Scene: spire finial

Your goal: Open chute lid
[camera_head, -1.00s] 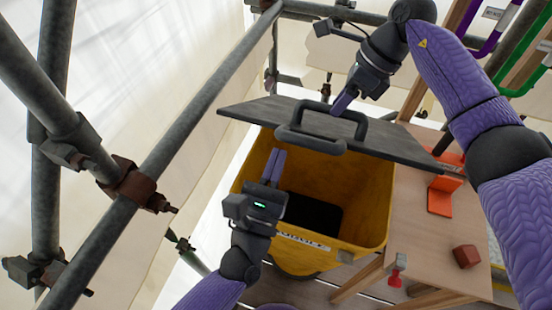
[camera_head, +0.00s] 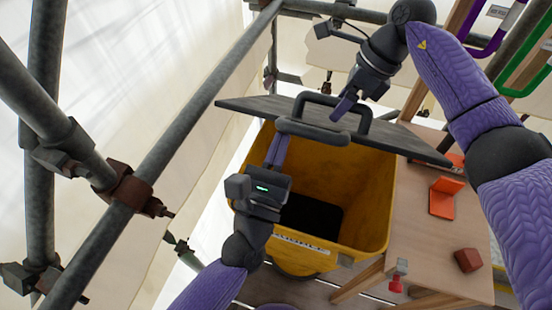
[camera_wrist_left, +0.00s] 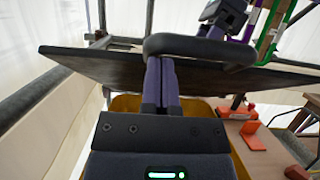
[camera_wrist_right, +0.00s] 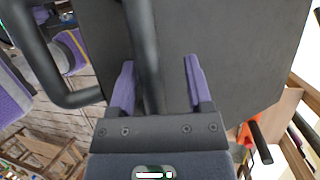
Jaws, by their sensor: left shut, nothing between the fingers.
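The dark grey chute lid (camera_head: 235,107) is tilted partly up above the yellow chute bin (camera_head: 365,200), whose front opening shows. Its looped handle (camera_head: 312,132) also crosses the left wrist view (camera_wrist_left: 200,47). My left gripper (camera_head: 277,150) is shut and empty, with its fingers pointing up at the lid's lower edge below the handle; contact is hard to tell. My right gripper (camera_head: 343,108) is above the lid at the handle. In the right wrist view, its fingers (camera_wrist_right: 160,85) are spread, with a handle bar passing between them.
A wooden table (camera_head: 420,240) stands right of the bin, with an orange bracket (camera_head: 442,197) and a dark red block (camera_head: 467,259) on it. Grey scaffold poles (camera_head: 160,165) run along the left.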

